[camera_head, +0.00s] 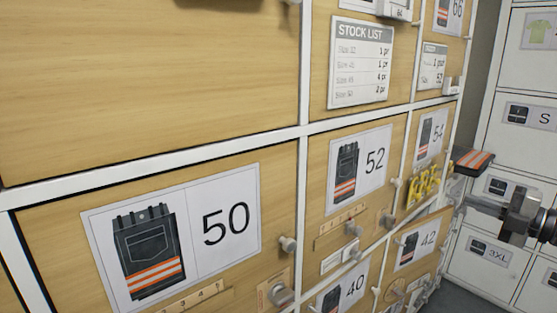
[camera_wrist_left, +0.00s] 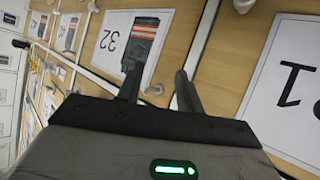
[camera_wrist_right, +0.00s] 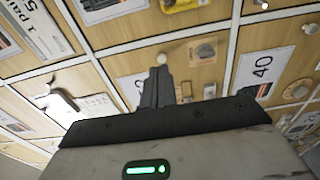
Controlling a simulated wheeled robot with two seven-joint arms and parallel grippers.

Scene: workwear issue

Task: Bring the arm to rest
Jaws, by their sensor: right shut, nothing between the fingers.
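My right gripper (camera_head: 476,202) is at the right of the head view, beside the numbered locker fronts. In the right wrist view its fingers (camera_wrist_right: 158,80) are together, with nothing between them. My left gripper (camera_wrist_left: 159,80) shows only in the left wrist view. Its two fingers stand apart with nothing visible between them, in front of a wooden door with a label 32 (camera_wrist_left: 135,42). The left arm is not in the head view.
Wooden doors with knobs and labels 50 (camera_head: 226,222), 52 (camera_head: 375,161) and 42 (camera_head: 428,238) fill the left and middle. A dark folded garment with orange stripes (camera_head: 473,161) is near my right gripper. White lockers (camera_head: 525,82) stand at right.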

